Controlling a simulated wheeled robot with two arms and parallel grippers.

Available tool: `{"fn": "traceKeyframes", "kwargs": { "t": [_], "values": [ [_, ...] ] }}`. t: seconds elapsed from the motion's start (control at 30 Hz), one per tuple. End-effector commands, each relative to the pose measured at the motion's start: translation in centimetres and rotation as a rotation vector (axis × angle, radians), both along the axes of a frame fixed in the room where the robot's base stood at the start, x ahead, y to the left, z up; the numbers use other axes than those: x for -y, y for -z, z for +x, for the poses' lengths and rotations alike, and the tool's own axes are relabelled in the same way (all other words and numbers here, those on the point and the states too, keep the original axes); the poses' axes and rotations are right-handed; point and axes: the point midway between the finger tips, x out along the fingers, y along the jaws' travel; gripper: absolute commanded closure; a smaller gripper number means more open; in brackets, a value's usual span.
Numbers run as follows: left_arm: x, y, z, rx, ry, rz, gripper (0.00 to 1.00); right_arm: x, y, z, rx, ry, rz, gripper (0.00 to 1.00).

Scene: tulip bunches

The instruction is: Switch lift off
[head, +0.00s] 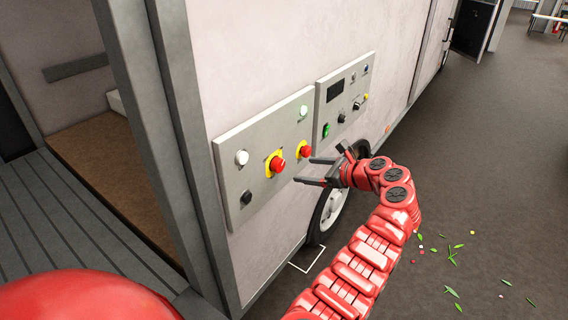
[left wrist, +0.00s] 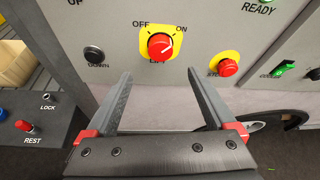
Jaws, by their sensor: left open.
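The lift switch is a red round knob (head: 277,164) on a yellow plate on the grey wall panel (head: 225,169). In the left wrist view the knob (left wrist: 160,46) has OFF at its upper left, ON at its upper right and LIFT below. Its white mark seems to slant up right, towards ON. My left gripper (head: 303,170) is open and empty, its fingers pointing at the panel. In the left wrist view the gripper (left wrist: 160,74) has its two fingertips just below the knob, one to each side, apparently not touching it. My right gripper is not in view.
On the same panel are a black DOWN button (left wrist: 94,54), a white button (head: 241,157), a red button on yellow (left wrist: 228,67) and a lit green READY lamp (head: 303,110). A second panel (head: 323,101) is to the right. A wheel (head: 332,208) is below.

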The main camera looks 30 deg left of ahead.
Motion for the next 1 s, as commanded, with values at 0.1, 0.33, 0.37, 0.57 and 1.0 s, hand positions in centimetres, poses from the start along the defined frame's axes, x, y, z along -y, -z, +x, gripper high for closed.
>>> {"fn": "traceKeyframes", "kwargs": {
  "t": [0.1,0.33,0.37,0.57,1.0],
  "values": [
    [-2.8,0.7,0.4,-0.002,-0.002,0.0,0.11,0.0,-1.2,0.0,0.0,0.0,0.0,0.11],
    [-7.3,2.7,1.1,0.0,-0.002,-0.002,0.11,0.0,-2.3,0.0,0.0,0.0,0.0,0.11],
    [-7.7,2.9,1.2,0.002,0.0,-0.002,0.11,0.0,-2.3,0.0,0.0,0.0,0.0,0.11],
    [-9.4,3.7,1.5,0.004,0.0,-0.001,0.11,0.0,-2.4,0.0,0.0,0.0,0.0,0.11],
    [-9.7,3.9,1.7,0.005,0.002,-0.001,0.29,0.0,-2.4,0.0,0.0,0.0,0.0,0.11]
  ]
}}
